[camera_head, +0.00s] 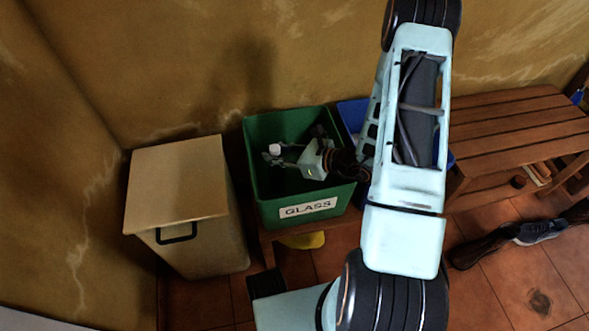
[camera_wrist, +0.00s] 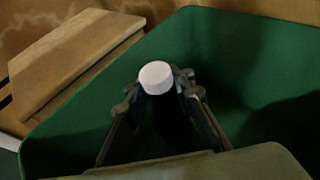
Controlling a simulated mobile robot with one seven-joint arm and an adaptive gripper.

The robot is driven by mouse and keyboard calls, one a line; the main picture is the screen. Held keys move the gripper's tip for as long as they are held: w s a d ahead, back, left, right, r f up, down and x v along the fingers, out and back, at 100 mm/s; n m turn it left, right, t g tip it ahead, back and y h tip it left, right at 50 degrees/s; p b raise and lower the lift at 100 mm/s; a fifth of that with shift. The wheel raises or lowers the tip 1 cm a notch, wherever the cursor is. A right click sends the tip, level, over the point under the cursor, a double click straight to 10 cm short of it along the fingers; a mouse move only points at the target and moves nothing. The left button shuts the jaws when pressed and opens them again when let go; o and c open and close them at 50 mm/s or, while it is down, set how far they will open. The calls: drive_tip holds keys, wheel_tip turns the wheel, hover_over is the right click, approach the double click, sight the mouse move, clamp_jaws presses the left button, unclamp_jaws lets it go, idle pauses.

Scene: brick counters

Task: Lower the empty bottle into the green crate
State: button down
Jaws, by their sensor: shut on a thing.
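The green crate (camera_head: 262,204) with a "GLASS" label stands in the middle of the head view; its green wall (camera_wrist: 80,130) fills much of the wrist view. My gripper (camera_head: 274,154) is over the crate's opening, inside its outline as seen from above. It is shut on the bottle, whose white cap (camera_wrist: 156,77) shows between the fingers in the wrist view. The white cap (camera_head: 275,149) also shows in the head view. The bottle's body below the cap is dark or hidden, so I cannot tell how near it is to the crate's floor.
A beige lidded bin (camera_head: 178,185) stands left of the crate. A blue container (camera_head: 352,112) is on the right, partly behind my arm. A wooden bench (camera_head: 520,130) is at the right, with shoes (camera_head: 540,231) on the tiled floor. A yellow object (camera_head: 303,240) lies beneath the crate.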

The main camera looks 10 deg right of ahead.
drive_tip(key=c, duration=1.6)
unclamp_jaws()
drive_tip(key=v, duration=1.2)
drive_tip(key=shift+s, duration=0.1)
